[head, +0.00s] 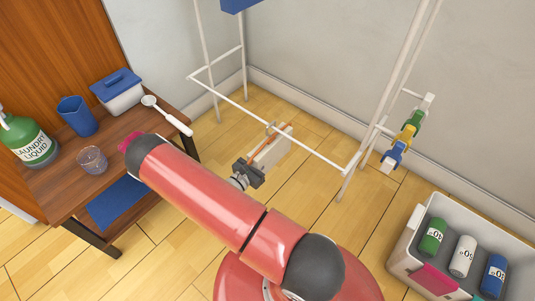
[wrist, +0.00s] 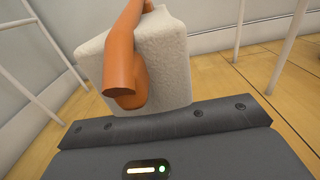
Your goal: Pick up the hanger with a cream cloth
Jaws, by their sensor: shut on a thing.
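The cream cloth (head: 271,152) hangs on an orange-brown hanger (head: 283,135) beside the white rack's lower front rail. In the wrist view the cloth (wrist: 180,62) is close ahead, and the hanger's thick orange end (wrist: 121,70) sticks out towards me. My gripper (head: 256,166) is at the near end of the hanger and shut on it. The fingertips are hidden in the wrist view, where the dark gripper body fills the bottom. Whether the hanger still touches the rail, I cannot tell.
A bin (head: 408,262) with several cans is at lower right.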

